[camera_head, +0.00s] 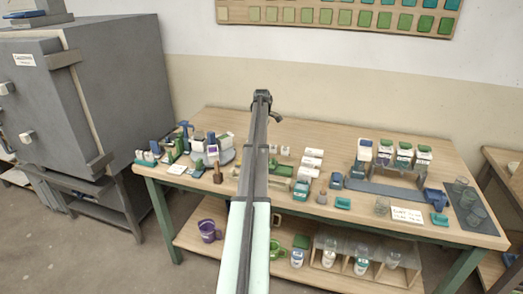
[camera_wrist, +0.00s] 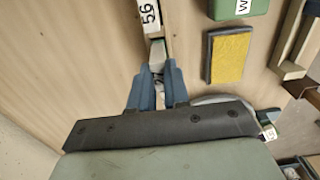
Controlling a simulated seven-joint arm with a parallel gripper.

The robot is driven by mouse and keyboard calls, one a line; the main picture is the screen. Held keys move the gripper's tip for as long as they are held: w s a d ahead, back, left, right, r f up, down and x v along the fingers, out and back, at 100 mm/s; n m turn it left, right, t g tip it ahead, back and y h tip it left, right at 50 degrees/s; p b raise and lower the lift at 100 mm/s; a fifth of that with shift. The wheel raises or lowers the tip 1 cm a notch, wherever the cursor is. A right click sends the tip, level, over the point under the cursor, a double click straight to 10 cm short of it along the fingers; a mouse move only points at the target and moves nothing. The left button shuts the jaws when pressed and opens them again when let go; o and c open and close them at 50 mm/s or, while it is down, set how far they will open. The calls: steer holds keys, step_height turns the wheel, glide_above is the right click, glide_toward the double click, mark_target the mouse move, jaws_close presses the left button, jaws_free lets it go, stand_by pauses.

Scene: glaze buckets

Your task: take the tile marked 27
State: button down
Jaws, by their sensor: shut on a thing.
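In the wrist view my gripper (camera_wrist: 157,76) has its two blue fingers close together on a narrow pale grey piece (camera_wrist: 157,52). A slim wooden strip with a white label (camera_wrist: 150,16) extends beyond it to the top edge. The label seems to read 56, turned sideways. I cannot tell whether strip and grey piece are one thing. In the head view my arm reaches over the table's middle, its dark end (camera_head: 262,97) near the back edge; the fingertips are not clear there. I can read no 27 on anything.
On the wooden table (camera_head: 215,120) stand cluttered bottles and tools at left, and white-and-green jars (camera_head: 403,155) at right. A yellow pad (camera_wrist: 228,58) and a green box (camera_wrist: 238,8) show right of my fingers. The table's back left is clear.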

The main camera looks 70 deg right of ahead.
steer(key=shift+r, duration=2.65)
